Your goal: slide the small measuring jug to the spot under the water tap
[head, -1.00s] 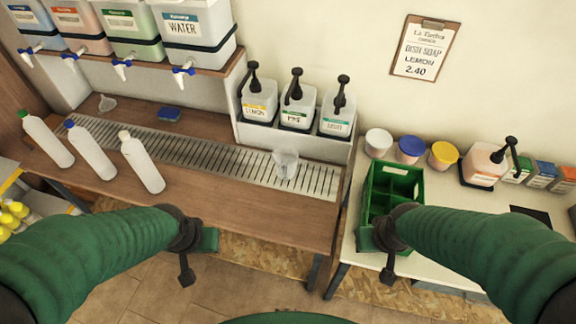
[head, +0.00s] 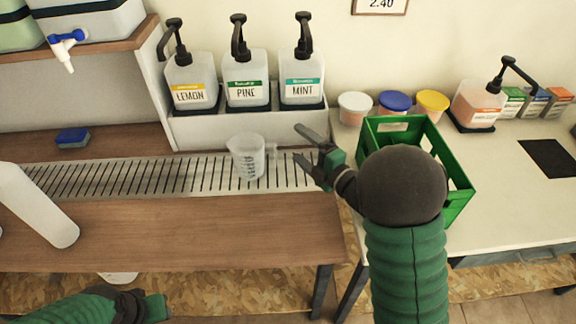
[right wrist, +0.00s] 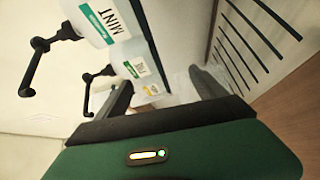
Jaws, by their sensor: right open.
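The small clear measuring jug (head: 246,158) stands upright on the slotted drain grate (head: 120,176), its handle to the right. The water tap (head: 66,50), white with a blue lever, hangs at upper left from a container whose label is cut off. My right gripper (head: 298,143) is open just right of the jug, its fingers pointing left towards it; they seem not to touch it. In the right wrist view, the jug (right wrist: 178,92) shows pale and partly hidden between the open fingers (right wrist: 160,88). My left gripper (head: 152,305) is low at the left, its jaws unclear.
Lemon (head: 190,82), pine (head: 246,80) and mint (head: 302,78) pump drums stand on a ledge behind the grate. A blue sponge (head: 72,138) and a white bottle (head: 35,205) are at the left. The grate left of the jug is clear.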

